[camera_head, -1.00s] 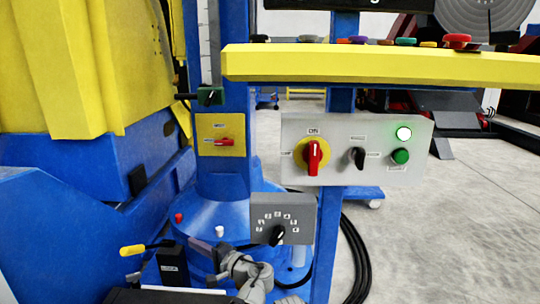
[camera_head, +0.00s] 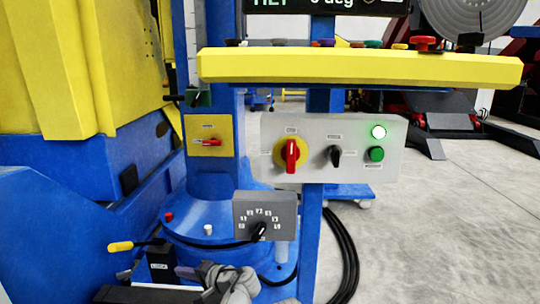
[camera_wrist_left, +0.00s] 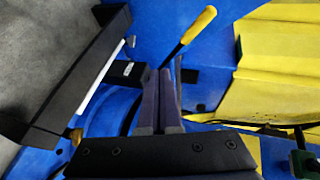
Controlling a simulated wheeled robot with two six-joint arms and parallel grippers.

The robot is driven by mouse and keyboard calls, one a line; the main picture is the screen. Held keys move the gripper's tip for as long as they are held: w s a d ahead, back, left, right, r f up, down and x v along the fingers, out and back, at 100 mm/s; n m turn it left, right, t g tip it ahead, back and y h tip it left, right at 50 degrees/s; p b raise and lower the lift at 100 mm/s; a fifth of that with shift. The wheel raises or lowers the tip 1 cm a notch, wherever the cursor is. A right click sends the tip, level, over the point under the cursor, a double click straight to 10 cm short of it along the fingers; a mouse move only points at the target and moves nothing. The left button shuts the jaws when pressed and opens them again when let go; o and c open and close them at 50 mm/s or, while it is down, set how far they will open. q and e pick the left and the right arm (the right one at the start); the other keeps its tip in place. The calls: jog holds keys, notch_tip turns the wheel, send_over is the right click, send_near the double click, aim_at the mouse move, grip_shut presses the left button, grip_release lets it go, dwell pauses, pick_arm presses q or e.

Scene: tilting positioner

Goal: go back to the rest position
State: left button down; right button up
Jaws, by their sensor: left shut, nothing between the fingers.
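My left gripper (camera_head: 184,271) is low in the head view, in front of the blue base. It is shut and empty; its two dark fingers fill the middle of the left wrist view (camera_wrist_left: 157,74). A lever with a yellow handle (camera_head: 121,246) is just left of and above it, and the handle also shows beyond the fingertips in the wrist view (camera_wrist_left: 199,23). The gripper appears apart from the handle. My right gripper is out of view.
Below is a grey dial box (camera_head: 264,216). A yellow beam (camera_head: 360,67) crosses above. Bulky blue and yellow machinery (camera_head: 85,75) stands left. Open floor (camera_head: 455,220) lies right.

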pick_arm(q)
jog(key=s+f+n+g+h, duration=0.35)
jog(key=s+f+h, duration=0.35)
jog(key=f, duration=0.5)
jog(key=s+d+f+n+g+h, duration=0.1)
jog(key=s+d+f+g+h, duration=0.15)
jog(key=s+d+h, duration=0.4)
jog(key=s+d+r+m+p, duration=0.1)
jog(key=d+r+p, duration=0.3)
jog(key=r+p, duration=1.5)
jog(key=s+d+r+m+y+p, duration=0.1)
jog(key=d+r+p, duration=0.3)
jog(key=r+p, duration=1.6)
jog(key=s+d+r+m+p, duration=0.1)
jog(key=s+d+r+p, duration=0.2)
jog(key=r+p, duration=1.7)
jog(key=shift+s+d+m+g+y+p, duration=0.2)
jog(key=shift+d+m+g+y+p, duration=0.2)
jog(key=shift+d, duration=0.1)
